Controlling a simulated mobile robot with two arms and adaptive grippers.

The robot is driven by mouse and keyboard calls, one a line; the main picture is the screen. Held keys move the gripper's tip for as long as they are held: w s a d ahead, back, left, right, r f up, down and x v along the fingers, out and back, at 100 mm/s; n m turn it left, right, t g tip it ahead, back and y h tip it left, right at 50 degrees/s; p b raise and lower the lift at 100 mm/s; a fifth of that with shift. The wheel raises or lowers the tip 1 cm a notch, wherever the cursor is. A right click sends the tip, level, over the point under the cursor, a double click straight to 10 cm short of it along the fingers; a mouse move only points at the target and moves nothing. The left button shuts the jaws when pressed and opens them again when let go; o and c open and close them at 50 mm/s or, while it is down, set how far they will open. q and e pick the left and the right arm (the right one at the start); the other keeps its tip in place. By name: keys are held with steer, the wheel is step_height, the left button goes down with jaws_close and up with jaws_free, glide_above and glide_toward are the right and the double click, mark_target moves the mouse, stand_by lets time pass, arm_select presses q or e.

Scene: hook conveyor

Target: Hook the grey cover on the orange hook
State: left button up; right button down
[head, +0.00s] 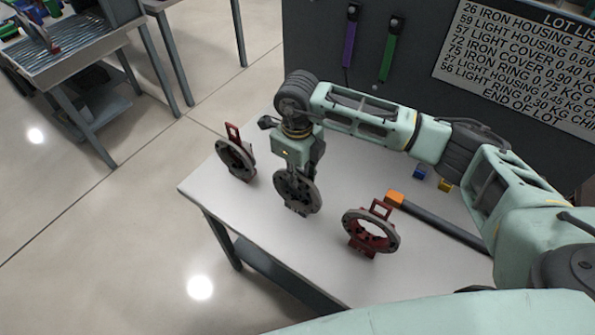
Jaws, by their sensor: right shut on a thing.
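The grey cover (297,193) is a dark grey disc with holes, standing on edge at the middle of the white table. My right gripper (302,172) points down from above and is shut on the cover's upper part. The fingers partly hide the cover's top edge. I cannot tell whether its lower edge touches the table. No orange hook can be made out for certain; an orange end piece (395,198) sits on a dark bar on the table. My left gripper is not in view.
A grey-and-red part (237,158) stands to the left on the white table (330,262), and a red-and-grey ring part (369,231) to the right. Purple (350,38) and green (390,50) strips hang on the dark panel behind, beside a lot list sign (520,65). Small blue and yellow blocks lie behind the bar.

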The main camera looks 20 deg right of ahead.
steer(key=shift+f, duration=0.15)
steer(key=c, duration=1.6)
jaws_free()
